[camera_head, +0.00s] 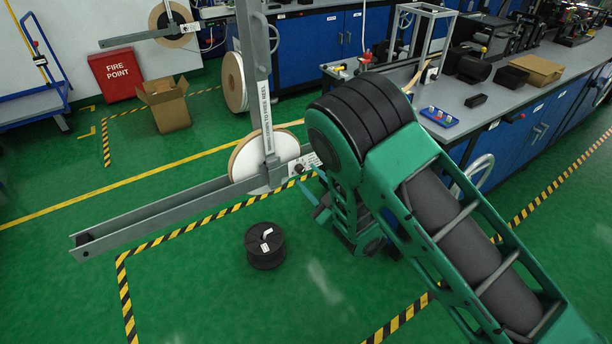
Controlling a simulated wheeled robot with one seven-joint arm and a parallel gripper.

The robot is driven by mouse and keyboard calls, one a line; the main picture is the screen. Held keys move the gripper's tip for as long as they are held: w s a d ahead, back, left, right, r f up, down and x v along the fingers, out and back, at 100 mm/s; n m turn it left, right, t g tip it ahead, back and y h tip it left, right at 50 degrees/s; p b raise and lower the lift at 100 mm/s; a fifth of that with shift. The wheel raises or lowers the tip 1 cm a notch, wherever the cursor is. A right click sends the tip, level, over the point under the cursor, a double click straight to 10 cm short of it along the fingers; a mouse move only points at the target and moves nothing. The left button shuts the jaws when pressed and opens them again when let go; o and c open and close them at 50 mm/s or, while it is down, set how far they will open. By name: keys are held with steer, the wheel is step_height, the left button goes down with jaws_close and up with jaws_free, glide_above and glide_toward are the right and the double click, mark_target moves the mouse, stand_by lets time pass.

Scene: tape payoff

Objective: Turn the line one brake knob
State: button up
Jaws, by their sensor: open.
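The line one payoff is a long grey channel (150,217) with an upright post (254,85) and a white tape reel (249,158) beside the post. A small dark brake knob (299,169) sits on a pale label plate at the channel's right end, close to my arm. My gripper (308,186) shows as small teal fingers just below and right of the knob. It is open, with nothing seen between the fingers. My green arm hides part of the gripper. I cannot tell whether a finger touches the knob.
A black spool (265,246) stands on the green floor in front of the channel. A grey-topped bench (480,103) with blue cabinets runs behind my arm. A second payoff (150,34), a cardboard box (166,104) and a red fire-point box (115,74) stand farther back. Open floor lies at the lower left.

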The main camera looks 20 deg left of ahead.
steer(key=v, duration=0.8)
steer(key=shift+d, duration=0.2)
